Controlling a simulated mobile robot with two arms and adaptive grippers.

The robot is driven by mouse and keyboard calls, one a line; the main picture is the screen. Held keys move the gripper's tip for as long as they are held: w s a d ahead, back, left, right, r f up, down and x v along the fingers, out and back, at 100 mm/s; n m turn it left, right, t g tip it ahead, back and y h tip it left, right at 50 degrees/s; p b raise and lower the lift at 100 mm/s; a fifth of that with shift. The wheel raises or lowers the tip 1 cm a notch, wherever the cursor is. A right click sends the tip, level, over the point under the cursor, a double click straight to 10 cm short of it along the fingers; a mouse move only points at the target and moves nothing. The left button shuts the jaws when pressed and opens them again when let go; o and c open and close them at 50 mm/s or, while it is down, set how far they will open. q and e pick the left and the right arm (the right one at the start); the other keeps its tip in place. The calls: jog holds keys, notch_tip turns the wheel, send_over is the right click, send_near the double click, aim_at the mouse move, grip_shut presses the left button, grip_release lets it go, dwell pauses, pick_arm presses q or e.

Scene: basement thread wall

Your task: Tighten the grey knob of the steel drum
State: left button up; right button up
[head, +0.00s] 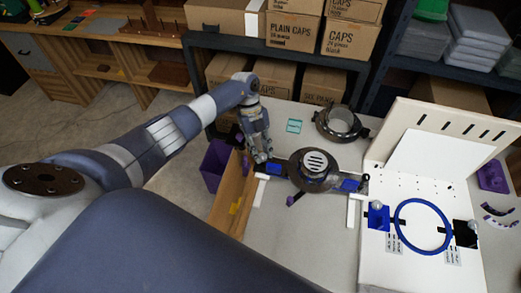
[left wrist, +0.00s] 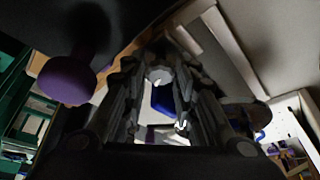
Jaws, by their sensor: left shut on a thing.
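The drum (head: 313,170), a dark round body with a pale slotted centre, sits on the light worktop in the head view. Blue blocks sit at its left and right sides. My left gripper (head: 262,157) points down at the drum's left side, by the left blue block (head: 276,169). In the left wrist view a small grey scalloped knob (left wrist: 158,75) shows between the fingers of my left gripper (left wrist: 160,95), with a blue part (left wrist: 163,99) by it. The gripper is shut on the grey knob. My right gripper is out of view.
A wooden box (head: 229,200) and a purple bin (head: 213,160) stand left of the drum. A second dark ring-shaped vessel (head: 340,123) stands behind it. A white board with a blue ring (head: 398,225) is at the right. Cartons (head: 294,30) fill the back shelf.

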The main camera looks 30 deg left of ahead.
pick_arm(q)
jog(key=m+b, duration=0.2)
jog(key=b, duration=0.1)
jog(key=m+b, duration=0.1)
jog(key=shift+w+d+f+g+y, duration=0.2)
jog(key=shift+f+g+y, duration=0.1)
jog(key=shift+g+y, duration=0.1)
jog(key=shift+r+m+b, duration=0.15)
jog(key=shift+m+b, duration=0.55)
jog(key=shift+r, duration=0.15)
jog(key=shift+g, duration=0.3)
jog(key=o, duration=0.8)
jog(key=shift+c, duration=0.2)
